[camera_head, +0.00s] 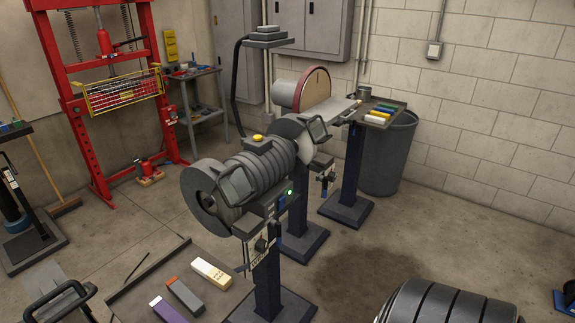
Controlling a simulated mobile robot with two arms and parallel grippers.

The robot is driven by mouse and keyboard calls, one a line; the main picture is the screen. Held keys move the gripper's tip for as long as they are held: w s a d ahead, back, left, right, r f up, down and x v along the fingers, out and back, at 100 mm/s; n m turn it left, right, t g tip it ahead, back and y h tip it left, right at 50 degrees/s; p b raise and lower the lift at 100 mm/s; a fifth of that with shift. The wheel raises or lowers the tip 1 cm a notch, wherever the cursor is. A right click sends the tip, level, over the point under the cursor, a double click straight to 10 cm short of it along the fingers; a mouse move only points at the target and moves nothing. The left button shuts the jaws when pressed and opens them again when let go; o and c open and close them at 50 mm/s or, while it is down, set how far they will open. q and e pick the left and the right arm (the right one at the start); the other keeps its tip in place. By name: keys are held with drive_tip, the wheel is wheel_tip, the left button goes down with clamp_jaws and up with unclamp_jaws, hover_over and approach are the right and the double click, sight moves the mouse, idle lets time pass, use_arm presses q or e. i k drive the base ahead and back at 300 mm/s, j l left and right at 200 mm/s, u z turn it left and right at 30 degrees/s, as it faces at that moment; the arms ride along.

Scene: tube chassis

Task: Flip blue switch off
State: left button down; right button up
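A small blue switch (281,203) sits on the front of the grey bench grinder (262,172), which stands on a dark blue pedestal in the middle of the view. A bright green-white light (290,192) shows just above and to the right of the switch. The switch is too small to tell which way its lever or rocker is set.
A bench tray (150,272) with several coloured blocks is left of the pedestal. A disc sander (318,88) and a grey bin (388,155) stand behind. The floor right of the grinder is open.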

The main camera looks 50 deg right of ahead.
sight(282, 202)
drive_tip(key=z, duration=0.45)
drive_tip(key=k+z, duration=0.15)
drive_tip(key=z, duration=0.75)
drive_tip(key=k, duration=0.05)
